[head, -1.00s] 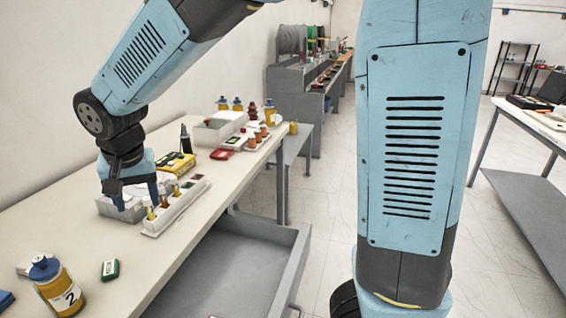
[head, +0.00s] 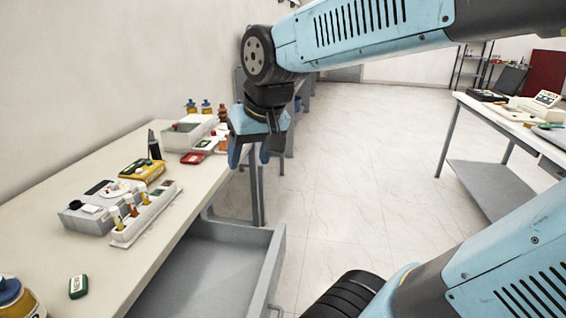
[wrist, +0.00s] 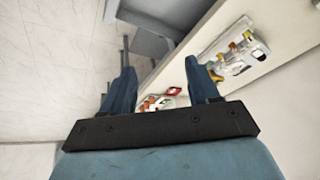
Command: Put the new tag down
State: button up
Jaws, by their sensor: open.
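My gripper (head: 251,160) is open in the head view, in front of the far end of the bench, near its right edge. The wrist view shows its two fingers (wrist: 160,70) apart with nothing held between them. No thing in view can be told for sure as the new tag. A small green piece with a white label (head: 79,287) lies flat on the near part of the bench. A red piece with a pale face (head: 193,158) lies farther back. A white rack (head: 125,236) holds several small yellow-and-brown items, beside a grey device (head: 88,222).
The bench (head: 60,256) runs along the left wall. A yellow meter (head: 142,172) and an open-topped white box (head: 180,137) stand on it. A grey drawer (head: 215,275) stands open below. The floor (head: 350,200) is clear; another table (head: 510,115) is at right.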

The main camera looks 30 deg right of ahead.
jog(key=s+d+t+h, duration=0.1)
jog(key=s+d, duration=0.3)
jog(key=s, duration=0.2)
jog(key=shift+f, duration=0.1)
dwell(1.2)
